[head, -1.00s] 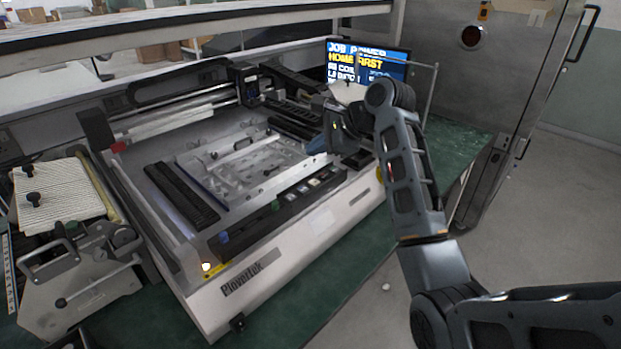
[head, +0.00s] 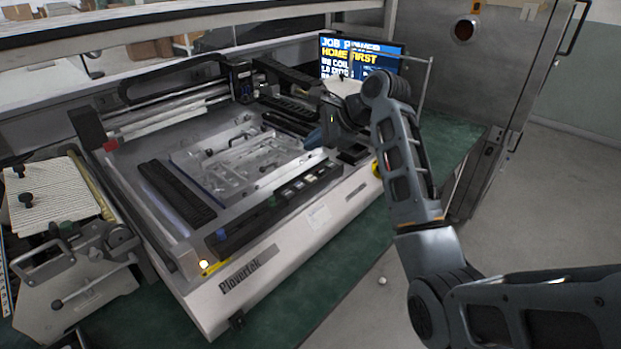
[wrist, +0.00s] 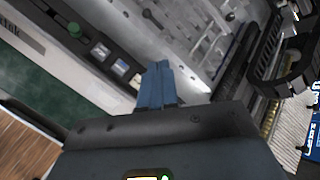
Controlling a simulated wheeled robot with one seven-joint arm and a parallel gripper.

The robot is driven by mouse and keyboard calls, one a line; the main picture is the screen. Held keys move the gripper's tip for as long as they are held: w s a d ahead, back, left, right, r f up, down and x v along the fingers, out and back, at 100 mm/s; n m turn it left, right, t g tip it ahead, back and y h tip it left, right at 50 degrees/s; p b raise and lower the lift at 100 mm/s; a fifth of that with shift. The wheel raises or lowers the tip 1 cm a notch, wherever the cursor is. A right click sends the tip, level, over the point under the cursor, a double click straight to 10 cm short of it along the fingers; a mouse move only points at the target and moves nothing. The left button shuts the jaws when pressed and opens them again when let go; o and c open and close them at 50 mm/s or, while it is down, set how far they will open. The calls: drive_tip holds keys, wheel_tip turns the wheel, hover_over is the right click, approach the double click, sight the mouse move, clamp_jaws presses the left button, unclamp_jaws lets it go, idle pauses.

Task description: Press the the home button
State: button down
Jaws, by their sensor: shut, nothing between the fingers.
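A dark control strip (head: 240,222) runs along the front of the white Plovertek machine (head: 265,268). It carries a blue button (head: 221,234), a green button (head: 270,203) and several pale square buttons (head: 297,184). No label is readable, so I cannot tell which is the home button. In the wrist view, the green button (wrist: 73,29) and pale buttons (wrist: 100,50) lie left of my gripper. My gripper (wrist: 157,70) is shut and empty, its blue fingertips together near the strip's right end. In the head view my gripper (head: 312,139) appears above and behind the strip; contact is not visible.
A lit yellow lamp (head: 204,264) is at the front left corner. A clear plate fixture (head: 240,160) sits in the bed. A metal cabinet (head: 480,85) stands right. A clamp device (head: 75,275) stands left.

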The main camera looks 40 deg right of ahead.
drive_tip(key=b, duration=0.4)
hover_over(314, 179)
wheel_tip(314, 179, down, 4)
drive_tip(key=shift+a+f, duration=0.1)
drive_tip(key=shift+f, duration=1.1)
drive_tip(key=shift+f+p, duration=0.1)
drive_tip(key=shift+p, duration=0.35)
idle(0.4)
drive_tip(key=shift+f, duration=0.3)
drive_tip(key=shift+f, duration=0.4)
idle(0.7)
drive_tip(key=shift+r+p, duration=0.1)
drive_tip(key=shift+p, duration=0.3)
drive_tip(key=shift+r+p, duration=0.75)
drive_tip(key=shift+p, duration=0.35)
drive_tip(key=shift+r, duration=0.1)
